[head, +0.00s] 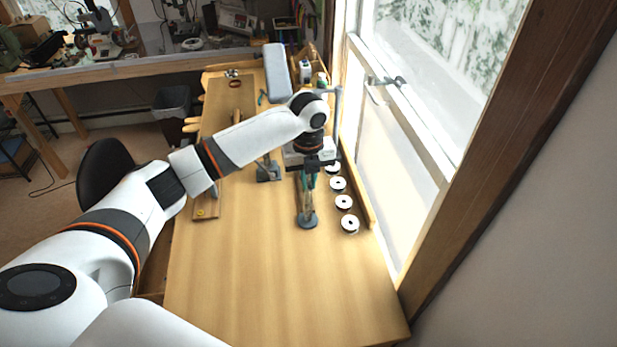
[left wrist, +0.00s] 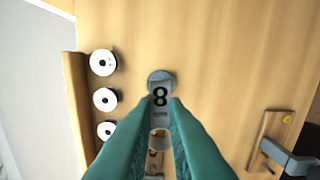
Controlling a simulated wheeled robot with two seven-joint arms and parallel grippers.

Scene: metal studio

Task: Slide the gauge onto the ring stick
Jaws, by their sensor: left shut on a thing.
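My left gripper (head: 310,181) points down over the bench, its teal fingers shut on the gauge. In the left wrist view the gauge shows as a pale plate marked "8" (left wrist: 160,97) between the fingertips (left wrist: 162,101), with a round, ring-like part (left wrist: 159,136) further back between the fingers. A grey disc (head: 308,221) lies on the bench just below the gripper; it also shows past the gauge (left wrist: 161,77). It looks like the ring stick's base. The stick itself is largely hidden by the gauge and fingers, so I cannot tell whether the gauge is around it. My right gripper is out of view.
Several white discs with dark centres (head: 350,225) stand in a row right of the gripper, beside a wooden rail (head: 358,192) near the window. A small clamp-like tool (head: 268,170) and a wooden board (head: 206,208) lie to the left. The bench front (head: 275,290) is clear.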

